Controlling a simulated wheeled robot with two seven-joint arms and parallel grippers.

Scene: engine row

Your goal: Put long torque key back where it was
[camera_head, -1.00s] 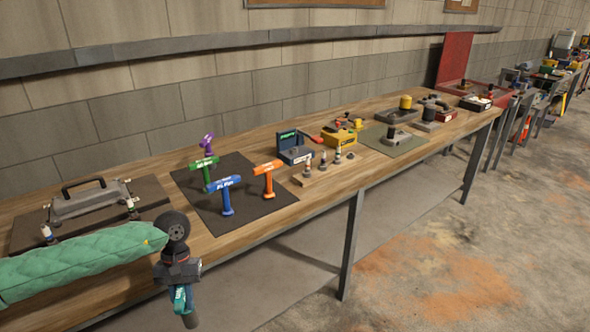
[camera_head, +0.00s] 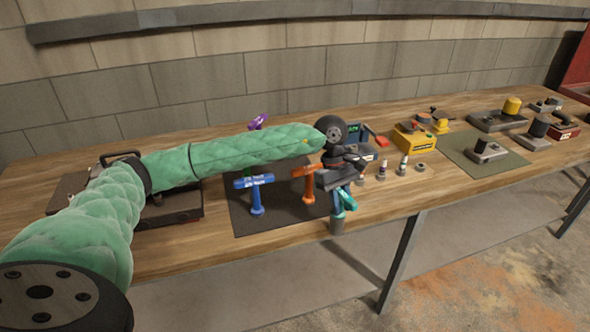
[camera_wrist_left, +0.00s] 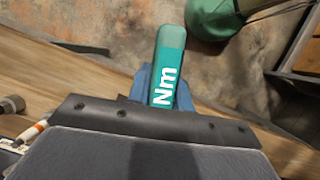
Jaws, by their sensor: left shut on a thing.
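My left gripper (camera_head: 343,186) is shut on a teal key, taken as the long torque key (camera_head: 347,201). It holds the key tilted, near the table's front edge and in front of the dark mat (camera_head: 262,225). A grey end (camera_head: 337,226) shows below the teal part. In the left wrist view the key's teal handle (camera_wrist_left: 168,68) with white "Nm" lettering sits between blue fingers. On the mat stand a blue T-handled key (camera_head: 256,196) and an orange one (camera_head: 306,184), partly behind the gripper. A purple one (camera_head: 258,121) shows behind my arm. My right gripper is out of view.
Small sockets (camera_head: 403,166) stand right of the gripper. Behind them are a blue box and a yellow box (camera_head: 413,138). A green mat (camera_head: 502,163) with grey parts lies further right. A dark tray (camera_head: 180,207) is partly hidden under my left arm.

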